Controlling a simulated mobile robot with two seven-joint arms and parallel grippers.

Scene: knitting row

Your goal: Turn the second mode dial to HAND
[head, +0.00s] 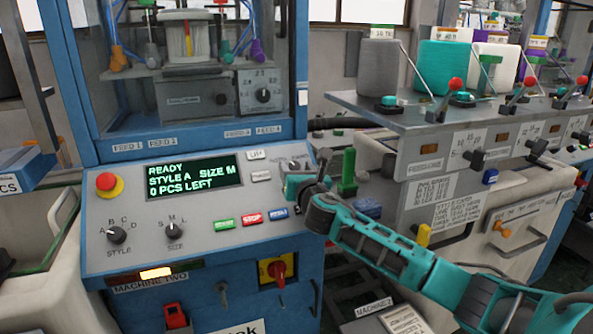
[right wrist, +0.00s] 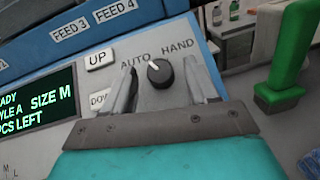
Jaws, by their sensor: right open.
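The mode dial is a black round knob (right wrist: 160,73) with a white pointer mark, between the labels AUTO and HAND in the right wrist view. The pointer leans up and left, toward AUTO. The knob sits at the right end of the blue machine's sloped control panel (head: 200,262). My right gripper (right wrist: 160,68) is open, with one finger on each side of the knob; I cannot tell whether either touches it. In the head view my teal right gripper (head: 303,182) reaches that panel end and partly covers the area. My left gripper is not in view.
The panel carries a green-text screen (head: 195,179), a red stop button (head: 107,182), STYLE (head: 117,235) and size (head: 175,231) knobs, and small coloured buttons. A green lever (right wrist: 291,50) stands close right of the dial. A second machine with yarn cones (head: 442,68) is further right.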

